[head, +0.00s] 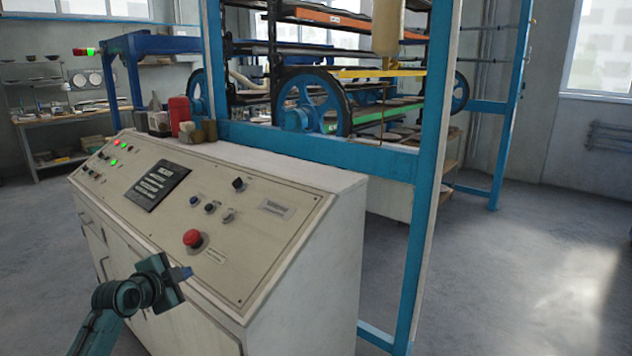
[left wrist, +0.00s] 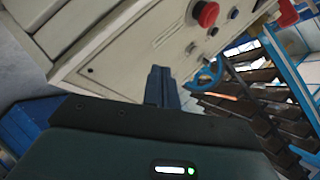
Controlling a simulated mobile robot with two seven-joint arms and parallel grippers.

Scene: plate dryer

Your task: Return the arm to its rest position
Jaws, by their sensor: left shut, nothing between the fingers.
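My left gripper (head: 187,272) is shut and empty in front of the control cabinet, below and left of the red mushroom button (head: 192,238). Its closed fingers also show in the left wrist view (left wrist: 161,88), pointing toward the cabinet front, with the red button (left wrist: 206,13) beyond them. I cannot tell the exact gap between the fingers and the cabinet. My left arm comes in from the bottom left of the head view. My right gripper is in neither view.
The cream control cabinet (head: 300,193) fills the middle, with a black label plate (head: 158,186), knobs and lit indicators. Behind it stands the blue dryer frame (head: 432,150) with wheels and racks. A red can (head: 179,115) stands on the cabinet's back ledge. The floor (head: 500,270) at right is clear.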

